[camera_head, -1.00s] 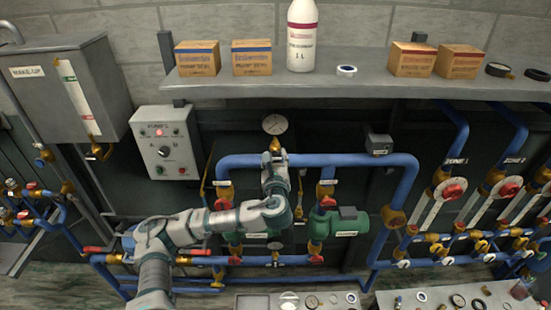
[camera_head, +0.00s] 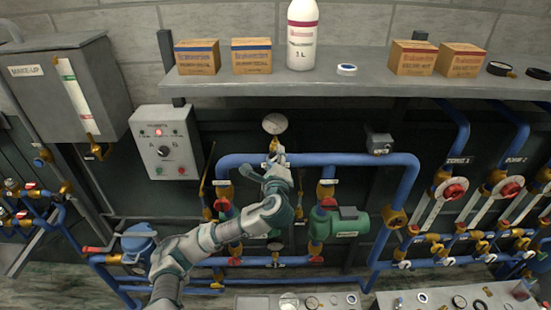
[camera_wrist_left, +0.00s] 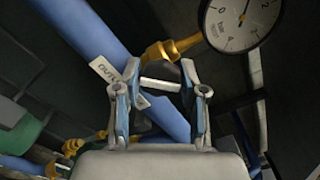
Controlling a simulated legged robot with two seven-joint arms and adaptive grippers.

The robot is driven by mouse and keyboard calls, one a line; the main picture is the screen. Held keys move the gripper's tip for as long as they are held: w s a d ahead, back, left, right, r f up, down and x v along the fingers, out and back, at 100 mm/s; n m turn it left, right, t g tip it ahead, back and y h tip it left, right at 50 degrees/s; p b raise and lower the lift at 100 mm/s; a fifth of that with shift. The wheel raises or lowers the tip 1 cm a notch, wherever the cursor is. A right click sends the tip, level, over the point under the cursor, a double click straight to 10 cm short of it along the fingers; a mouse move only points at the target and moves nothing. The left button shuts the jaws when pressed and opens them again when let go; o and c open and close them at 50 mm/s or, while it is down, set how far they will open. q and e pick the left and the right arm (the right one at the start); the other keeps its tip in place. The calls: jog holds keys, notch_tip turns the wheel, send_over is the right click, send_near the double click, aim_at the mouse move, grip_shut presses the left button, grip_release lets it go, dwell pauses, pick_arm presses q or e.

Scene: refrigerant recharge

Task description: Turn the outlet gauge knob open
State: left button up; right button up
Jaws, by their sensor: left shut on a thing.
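The outlet gauge (camera_head: 275,123) is a round white dial above the blue outlet pipe (camera_head: 330,159). It also shows at the top right of the wrist view (camera_wrist_left: 240,20), with its brass fitting (camera_wrist_left: 174,46) running down left. My left gripper (camera_head: 277,158) is at the fitting just below the dial. In the wrist view its fingers (camera_wrist_left: 160,92) are shut around the dark outlet gauge knob (camera_wrist_left: 159,72) at the end of the fitting. The fingers hide much of the knob, so its angle is hard to read. My right gripper is not in view.
A shelf (camera_head: 350,88) with boxes and a white bottle (camera_head: 302,36) is above the gauge. A control box (camera_head: 166,142) is on the left. A green pump (camera_head: 345,224) and red-handled valves are below the pipe. An OUTLET label (camera_wrist_left: 108,76) lies beside the fingers.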

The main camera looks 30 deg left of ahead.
pick_arm(q)
jog(key=n, duration=0.2)
jog(key=f+n, duration=0.1)
jog(key=n, duration=0.1)
jog(key=shift+d, duration=0.1)
jog(key=shift+w+r+n, duration=0.1)
jog(key=shift+n, duration=2.3)
jog(key=shift+b, duration=0.3)
jog(key=o, duration=1.1)
jog(key=shift+o, duration=0.2)
jog(key=shift+r, duration=0.1)
jog(key=v, duration=1.1)
jog(key=shift+s, duration=0.35)
